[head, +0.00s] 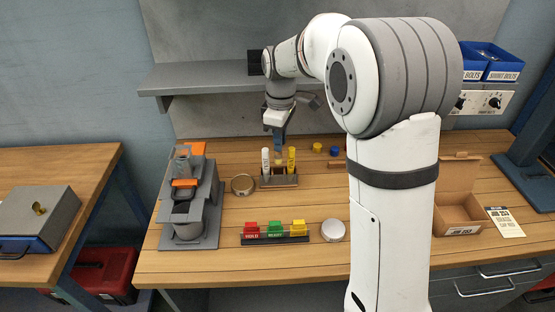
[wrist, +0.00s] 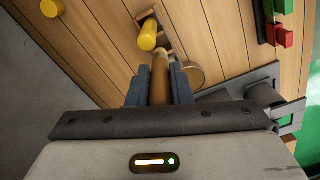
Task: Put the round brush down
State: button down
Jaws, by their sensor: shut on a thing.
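My gripper (head: 279,143) is over the back of the wooden bench, at a small rack (head: 279,182). In the wrist view its two blue-grey fingers (wrist: 157,88) are shut on a brown, round wooden piece (wrist: 160,72), which I take for the round brush. Its bristles cannot be made out. In the head view a small tan part of the brush (head: 279,156) shows below the fingers, between a white marker (head: 265,160) and a yellow marker (head: 291,160) standing in the rack. I cannot tell whether the brush touches the rack.
A round tan dish (head: 243,184) lies left of the rack, beside a grey stepped stand (head: 190,215). Coloured blocks (head: 274,229) sit in front, with a round silver lid (head: 333,230). Yellow (head: 317,147) and blue (head: 335,151) caps lie to the right. A grey shelf (head: 205,78) overhangs behind.

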aim_at(280, 158)
jog(key=shift+s+f, duration=0.1)
jog(key=shift+f, duration=3.45)
jog(key=shift+f, duration=0.15)
jog(key=c, duration=1.3)
grip_release()
